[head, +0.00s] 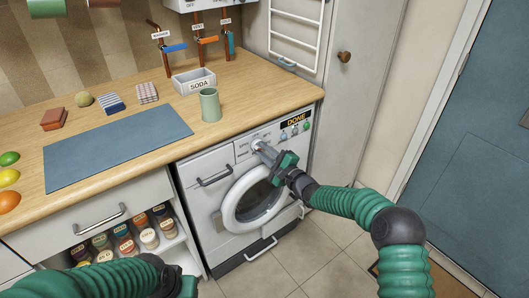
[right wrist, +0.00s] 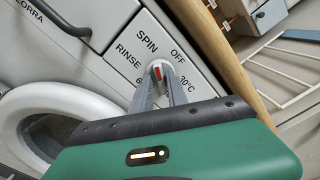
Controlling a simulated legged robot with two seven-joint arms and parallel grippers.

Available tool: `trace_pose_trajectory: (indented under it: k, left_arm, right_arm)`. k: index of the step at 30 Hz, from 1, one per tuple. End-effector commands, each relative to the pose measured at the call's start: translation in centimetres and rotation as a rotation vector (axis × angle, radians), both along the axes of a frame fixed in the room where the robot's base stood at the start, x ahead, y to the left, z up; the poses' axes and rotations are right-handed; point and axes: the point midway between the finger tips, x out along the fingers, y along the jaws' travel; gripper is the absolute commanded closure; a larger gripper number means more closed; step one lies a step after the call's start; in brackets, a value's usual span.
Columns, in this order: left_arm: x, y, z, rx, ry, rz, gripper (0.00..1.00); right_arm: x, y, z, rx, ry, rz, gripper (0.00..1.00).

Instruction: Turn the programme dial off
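The programme dial (right wrist: 157,67) is a small light knob with a red mark, on the washing machine's (head: 222,163) upper front panel. In the right wrist view SPIN, OFF, RINSE and 30°C are printed around it. The red mark points up, roughly between SPIN and OFF; its exact setting is hard to tell. My right gripper (right wrist: 160,74) has its two fingers on either side of the dial, close together and seemingly shut on it. In the head view my right gripper (head: 264,150) reaches the panel and partly hides the dial. My left gripper (head: 184,287) is at the bottom edge, fingers hidden.
The display (head: 296,119) reads DONE. The round door (head: 230,213) is below my right gripper. The wooden worktop (head: 260,91) overhangs the panel, with a green cup (head: 210,105) and a SODA box (head: 194,82) on it. The floor (head: 340,262) in front is clear.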

Motion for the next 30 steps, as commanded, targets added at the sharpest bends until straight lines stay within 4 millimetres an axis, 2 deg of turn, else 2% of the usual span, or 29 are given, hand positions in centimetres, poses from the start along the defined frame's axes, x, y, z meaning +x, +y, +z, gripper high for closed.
trace_pose_trajectory:
  k: [1,4,20,30]
  left_arm:
    - [0.00,0.00,0.00,0.000,0.000,0.000,0.64]
    - [0.00,0.00,0.00,0.000,0.000,0.000,0.64]
    - [0.01,0.00,0.15,0.000,0.000,0.000,0.64]
    - [0.00,0.00,0.71,0.000,0.000,0.000,0.64]
  right_arm:
    - [-0.01,-0.01,0.00,0.000,0.000,0.000,0.89]
    - [-0.02,0.00,-0.02,0.000,0.000,0.000,1.00]
    - [-0.08,0.10,-0.06,-0.033,-0.023,0.002,1.00]
    - [-0.13,0.18,-0.08,-0.211,-0.150,0.004,1.00]
